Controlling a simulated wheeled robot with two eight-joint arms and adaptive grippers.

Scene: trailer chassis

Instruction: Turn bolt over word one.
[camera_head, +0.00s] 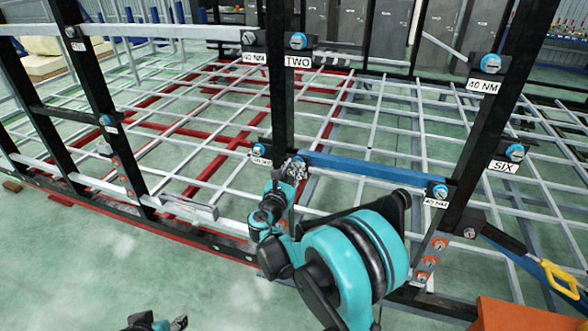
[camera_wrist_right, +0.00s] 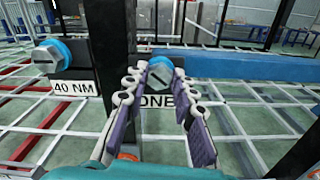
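The bolt over the word ONE (camera_wrist_right: 160,70) has a blue collar and a grey head with a slot. It sits on a dark post, above the white ONE label (camera_wrist_right: 158,101), which the fingers partly cover. My right gripper (camera_wrist_right: 161,80) is open, with one finger on each side of the bolt in the wrist view. I cannot tell whether the fingers touch it. In the head view my right gripper (camera_head: 296,172) covers most of the bolt and its label. My left gripper (camera_head: 178,323) shows only in part at the bottom edge, away from the frame.
A similar bolt with a 40 NM label (camera_wrist_right: 75,88) is just left of the fingers. A blue beam (camera_head: 375,168) runs right from the post. Other labelled bolts include TWO (camera_head: 298,41) and SIX (camera_head: 515,152). A yellow-handled tool (camera_head: 560,280) is at the right.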

